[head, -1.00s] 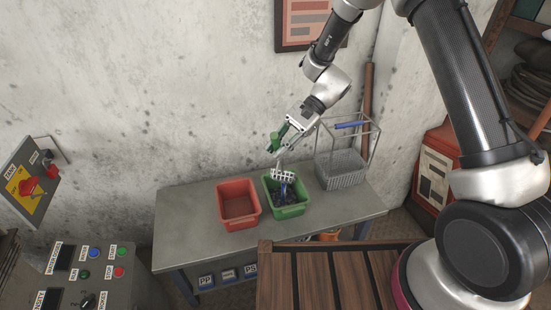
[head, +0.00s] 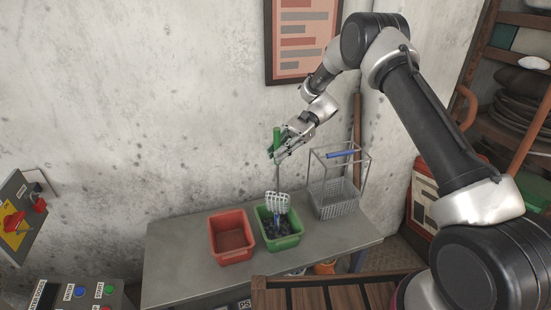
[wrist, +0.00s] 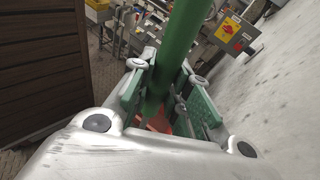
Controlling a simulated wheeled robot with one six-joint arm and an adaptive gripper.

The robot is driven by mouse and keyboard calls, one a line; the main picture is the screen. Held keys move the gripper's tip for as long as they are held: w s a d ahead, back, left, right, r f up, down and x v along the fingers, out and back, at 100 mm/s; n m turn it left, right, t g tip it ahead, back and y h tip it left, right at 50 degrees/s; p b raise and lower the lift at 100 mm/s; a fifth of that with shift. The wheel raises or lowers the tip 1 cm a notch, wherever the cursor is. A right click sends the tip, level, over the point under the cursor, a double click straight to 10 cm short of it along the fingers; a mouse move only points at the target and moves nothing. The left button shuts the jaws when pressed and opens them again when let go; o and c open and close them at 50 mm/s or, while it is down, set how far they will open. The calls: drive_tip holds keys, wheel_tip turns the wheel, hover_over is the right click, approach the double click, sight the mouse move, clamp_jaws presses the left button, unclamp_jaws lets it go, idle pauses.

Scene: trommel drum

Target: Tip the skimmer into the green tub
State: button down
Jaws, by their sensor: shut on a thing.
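My gripper (head: 279,153) is shut on the green handle of the skimmer. The handle (wrist: 181,50) also shows between the fingers in the wrist view. The skimmer's slotted metal head (head: 277,203) hangs below, steeply tilted, over the green tub (head: 283,244). Dark bits and some blue show at and under the head, inside the tub. I cannot tell whether any still lie on the skimmer. The head is hidden in the wrist view.
A red tub (head: 233,257) stands left of the green one on the grey bench (head: 185,262). A wire basket (head: 335,199) with a blue handle stands to the right. The wall is close behind. A slatted wooden surface (head: 330,296) is in front, and control panels (head: 20,215) are at left.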

drive_tip(key=w+d+m+g+y, duration=0.1)
drive_tip(key=w, duration=0.5)
drive_tip(key=shift+w+d+f+g, duration=0.15)
drive_tip(key=shift+w+d+g, duration=0.05)
drive_tip(key=shift+d+g, duration=0.2)
drive_tip(key=shift+w, duration=0.15)
